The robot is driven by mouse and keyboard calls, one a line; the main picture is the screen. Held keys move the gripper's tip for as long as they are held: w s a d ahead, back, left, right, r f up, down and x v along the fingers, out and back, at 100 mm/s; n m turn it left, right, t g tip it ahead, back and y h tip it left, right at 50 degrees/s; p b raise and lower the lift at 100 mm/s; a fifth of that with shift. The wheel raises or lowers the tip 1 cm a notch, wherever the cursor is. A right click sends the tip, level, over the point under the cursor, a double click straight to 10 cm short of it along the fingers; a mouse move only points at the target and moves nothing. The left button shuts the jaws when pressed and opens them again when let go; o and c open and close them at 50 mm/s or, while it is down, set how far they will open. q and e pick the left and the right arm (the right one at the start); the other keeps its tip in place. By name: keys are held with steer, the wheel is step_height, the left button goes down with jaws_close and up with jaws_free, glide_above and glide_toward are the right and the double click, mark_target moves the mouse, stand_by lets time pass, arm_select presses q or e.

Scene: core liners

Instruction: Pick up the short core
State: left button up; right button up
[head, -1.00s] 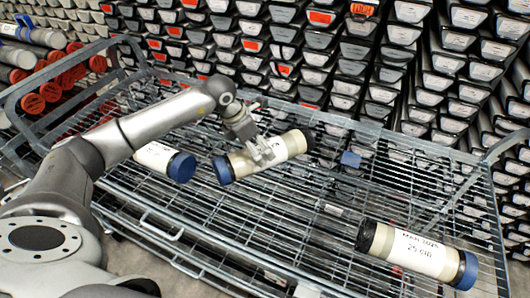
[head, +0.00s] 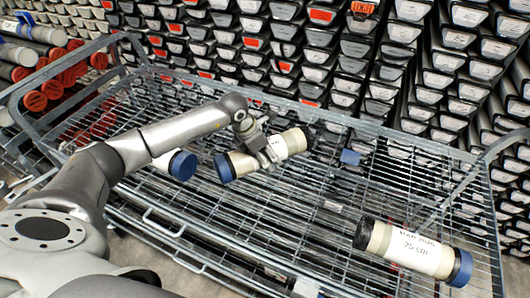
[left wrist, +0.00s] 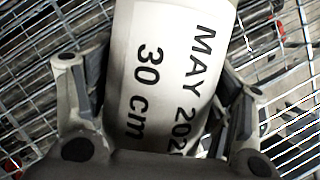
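Three pale cores with end caps lie on the wire cart (head: 330,235). The middle core (head: 292,143) has a blue cap at its left end and a dark one at its right. In the left wrist view this core (left wrist: 160,70) is labelled "30 cm". My left gripper (head: 268,157) is over it, with its fingers (left wrist: 165,105) on either side and small gaps seeming to show. The right core (head: 410,247) carries a label reading about 25 cm. The left core (head: 180,165) is partly hidden by my arm; its blue cap shows. My right gripper is out of view.
Stacked core trays (head: 330,60) with white and red labels rise behind the cart. Red-capped tubes (head: 45,85) lie at the far left. A small blue block (head: 350,157) sits near the cart's back rail.

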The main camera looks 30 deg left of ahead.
arm_select(q)
steer(key=c, duration=1.2)
steer(key=shift+w+r, duration=0.2)
steer(key=shift+w, duration=0.05)
steer(key=shift+c, duration=0.9)
